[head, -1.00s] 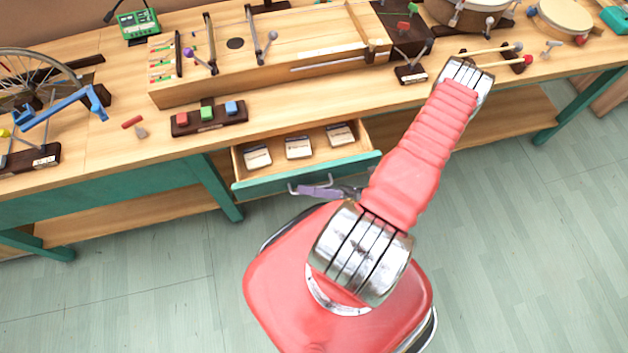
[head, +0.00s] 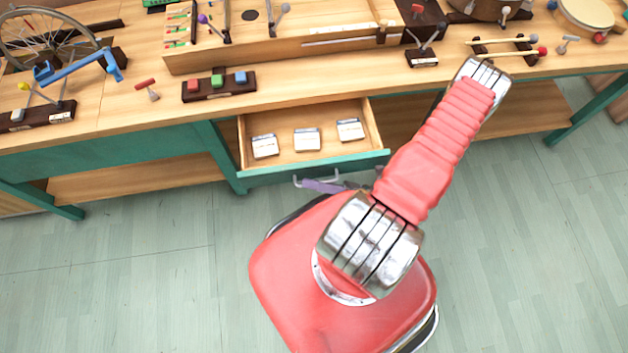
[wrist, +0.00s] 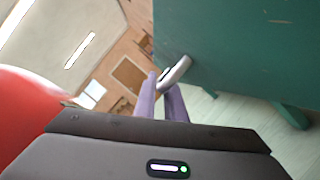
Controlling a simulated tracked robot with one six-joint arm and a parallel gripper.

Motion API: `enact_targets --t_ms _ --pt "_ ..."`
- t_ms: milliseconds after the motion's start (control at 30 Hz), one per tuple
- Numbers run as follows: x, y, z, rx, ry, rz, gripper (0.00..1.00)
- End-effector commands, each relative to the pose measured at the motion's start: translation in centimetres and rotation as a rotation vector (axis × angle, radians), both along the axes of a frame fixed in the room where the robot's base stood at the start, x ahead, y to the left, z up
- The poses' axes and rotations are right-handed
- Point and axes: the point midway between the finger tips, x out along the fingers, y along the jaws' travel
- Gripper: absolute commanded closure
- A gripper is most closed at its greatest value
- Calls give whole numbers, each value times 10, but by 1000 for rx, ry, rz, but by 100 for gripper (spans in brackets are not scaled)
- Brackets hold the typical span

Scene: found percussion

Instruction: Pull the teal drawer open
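The teal drawer (head: 318,166) stands out from under the bench, its light wooden inside showing. Its grey metal handle (head: 297,181) is on the teal front and shows in the wrist view (wrist: 176,71). My gripper (head: 338,187) is at the handle, low in front of the drawer. In the wrist view its purple fingers (wrist: 161,92) lie on either side of the handle bar and look shut on it.
Three small labelled boxes (head: 307,140) lie in the drawer. The wooden bench (head: 130,122) above carries a block with coloured buttons (head: 219,87), a wheel and mallets. Teal bench legs (head: 224,158) stand left of the drawer. The floor (head: 150,270) in front is clear.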

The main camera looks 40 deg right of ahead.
Motion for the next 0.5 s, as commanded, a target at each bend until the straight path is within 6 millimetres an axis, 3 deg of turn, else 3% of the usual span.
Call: enact_targets --t_ms 500 --pt "-3 -6 0 1 -4 -5 85"
